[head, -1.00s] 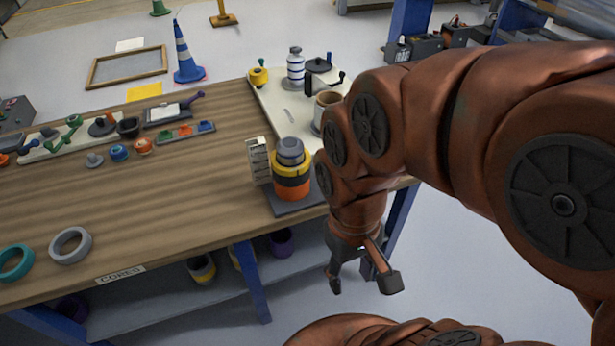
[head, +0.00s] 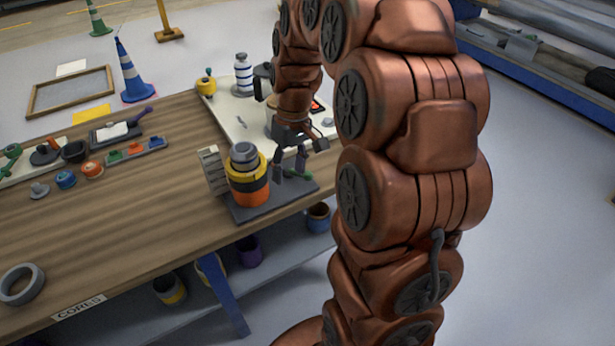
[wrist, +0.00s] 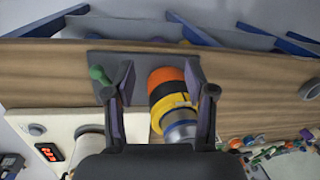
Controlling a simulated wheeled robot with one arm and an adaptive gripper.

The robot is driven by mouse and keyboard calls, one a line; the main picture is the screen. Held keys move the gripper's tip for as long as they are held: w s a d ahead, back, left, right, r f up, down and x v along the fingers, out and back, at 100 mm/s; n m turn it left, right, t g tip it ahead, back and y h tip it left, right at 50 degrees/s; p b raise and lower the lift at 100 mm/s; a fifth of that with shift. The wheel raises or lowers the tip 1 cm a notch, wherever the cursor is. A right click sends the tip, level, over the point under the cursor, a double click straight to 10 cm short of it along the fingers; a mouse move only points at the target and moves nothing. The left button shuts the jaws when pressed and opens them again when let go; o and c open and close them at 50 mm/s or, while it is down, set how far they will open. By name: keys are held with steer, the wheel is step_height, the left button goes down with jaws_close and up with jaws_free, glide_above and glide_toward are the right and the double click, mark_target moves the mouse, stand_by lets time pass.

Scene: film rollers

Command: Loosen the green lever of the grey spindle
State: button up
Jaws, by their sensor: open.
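A grey spindle (head: 243,154) stands upright through a stack of yellow, black and orange rolls (head: 249,183) on a dark grey base plate (head: 240,213). In the wrist view, its silver-grey top (wrist: 182,128) and the rolls (wrist: 165,82) show right of centre. A green lever (wrist: 97,73) lies just left of my left finger there, over the same plate; a bit of green (head: 302,160) shows beside my fingers in the head view. My gripper (head: 291,168) is open, to the right of the rolls and low over the plate; it also shows in the wrist view (wrist: 160,75). Contact cannot be told.
A white slotted block (head: 212,170) stands left of the rolls. Behind is a pale tray (head: 228,112) with a blue-banded bottle (head: 243,75) and a yellow pot (head: 206,83). A grey ring (head: 22,284) lies at the front left. The middle wood is clear.

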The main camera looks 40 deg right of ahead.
glide_above(308, 175)
steer(key=w+d, duration=0.1)
steer(key=d, duration=0.1)
steer(key=shift+t, duration=0.3)
step_height(308, 175, down, 6)
steer(key=shift+r, duration=0.15)
steer(key=shift+a+f+p, duration=0.25)
steer(key=shift+f, duration=1)
steer(key=shift+a+f+p, duration=0.2)
steer(key=shift+f+p, duration=0.1)
steer(key=shift+f, duration=0.95)
steer(key=shift+a+f+p, duration=0.25)
steer(key=shift+f, duration=1)
jaws_close()
